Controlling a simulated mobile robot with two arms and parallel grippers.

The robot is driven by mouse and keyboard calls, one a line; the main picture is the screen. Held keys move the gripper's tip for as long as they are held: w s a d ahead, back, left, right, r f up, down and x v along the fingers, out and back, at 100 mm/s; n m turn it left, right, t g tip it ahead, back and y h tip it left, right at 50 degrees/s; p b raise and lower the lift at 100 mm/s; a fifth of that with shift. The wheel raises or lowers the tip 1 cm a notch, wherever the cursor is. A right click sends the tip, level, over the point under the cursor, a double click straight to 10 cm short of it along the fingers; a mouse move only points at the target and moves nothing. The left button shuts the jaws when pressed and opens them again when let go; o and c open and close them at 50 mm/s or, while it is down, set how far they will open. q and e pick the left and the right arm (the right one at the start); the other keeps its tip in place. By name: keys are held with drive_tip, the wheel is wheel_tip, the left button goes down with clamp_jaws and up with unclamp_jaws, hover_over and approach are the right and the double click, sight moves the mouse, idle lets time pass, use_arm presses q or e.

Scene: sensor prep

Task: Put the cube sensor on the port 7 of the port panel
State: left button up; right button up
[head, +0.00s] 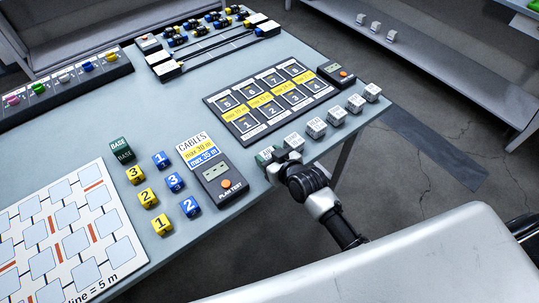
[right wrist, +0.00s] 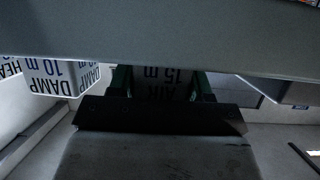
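The port panel (head: 241,127) is a dark board with yellow labels and numbered grey slots. Port 7 (head: 273,79) is in its far row and looks empty. White cube sensors stand in a row along the table's right edge. My right gripper (head: 279,160) is low at the near end of this row. In the right wrist view its green fingers stand on both sides of a cube marked AIR 15 m (right wrist: 162,82). Whether they press on it is too dark to tell. A cube marked DAMP 10 m (right wrist: 58,77) stands beside it. My left gripper is out of view.
Near the row lie a black tester (head: 215,172), a cables card (head: 196,148) and yellow and blue number cubes (head: 174,182). Another tester (head: 336,74) touches the panel's far right corner. A white plan board (head: 66,235) lies at the left.

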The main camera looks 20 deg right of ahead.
drive_tip(key=o, duration=0.4)
drive_tip(key=shift+f+b, duration=0.1)
drive_tip(key=shift+b, duration=0.2)
drive_tip(key=v, duration=1)
drive_tip(key=shift+s+r, duration=0.25)
drive_tip(key=shift+r, duration=0.25)
drive_tip(key=shift+d+f, duration=0.1)
